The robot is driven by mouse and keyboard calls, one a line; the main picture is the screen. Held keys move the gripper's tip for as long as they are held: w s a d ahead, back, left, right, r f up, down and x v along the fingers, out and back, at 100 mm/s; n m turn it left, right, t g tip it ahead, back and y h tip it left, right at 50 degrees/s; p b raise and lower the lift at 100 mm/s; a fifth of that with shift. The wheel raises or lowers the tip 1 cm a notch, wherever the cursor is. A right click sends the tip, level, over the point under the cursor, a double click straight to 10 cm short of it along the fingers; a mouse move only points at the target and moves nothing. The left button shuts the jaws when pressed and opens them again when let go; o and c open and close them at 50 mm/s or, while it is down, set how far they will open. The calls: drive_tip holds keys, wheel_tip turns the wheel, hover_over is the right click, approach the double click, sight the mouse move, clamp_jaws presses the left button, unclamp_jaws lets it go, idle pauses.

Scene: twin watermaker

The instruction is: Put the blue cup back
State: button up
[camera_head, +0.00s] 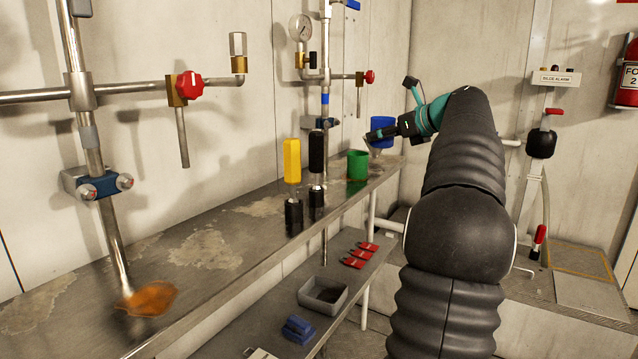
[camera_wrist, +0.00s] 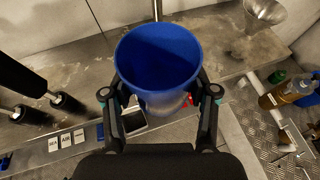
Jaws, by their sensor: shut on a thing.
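The blue cup (camera_head: 382,127) is held upright near the far end of the metal bench (camera_head: 230,215), looking raised above it. In the wrist view the blue cup (camera_wrist: 158,55) fills the middle, its open rim towards the camera. My gripper (camera_wrist: 160,98) is shut on it, with one finger on each side.
A green cup (camera_head: 357,166) stands on the bench just left of the blue cup. Yellow (camera_head: 292,160) and black (camera_head: 316,152) handled items stand further left. A lower shelf holds a grey tray (camera_head: 323,294). A metal funnel (camera_wrist: 264,14) shows at the wrist view's upper right.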

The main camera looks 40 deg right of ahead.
drive_tip(key=b, duration=0.4)
hover_over(336, 191)
wheel_tip(336, 191, down, 7)
drive_tip(key=shift+w+f, duration=0.1)
drive_tip(key=shift+f+b, duration=0.7)
drive_tip(key=shift+f, duration=1.2)
drive_tip(key=shift+f, duration=0.15)
drive_tip(key=o, duration=1.2)
drive_tip(key=shift+r, duration=0.25)
drive_tip(key=a+p+v, duration=0.1)
drive_tip(key=v, duration=1)
drive_tip(key=shift+s+d, duration=0.4)
drive_tip(key=shift+d, duration=0.05)
drive_tip(key=shift+r, duration=0.1)
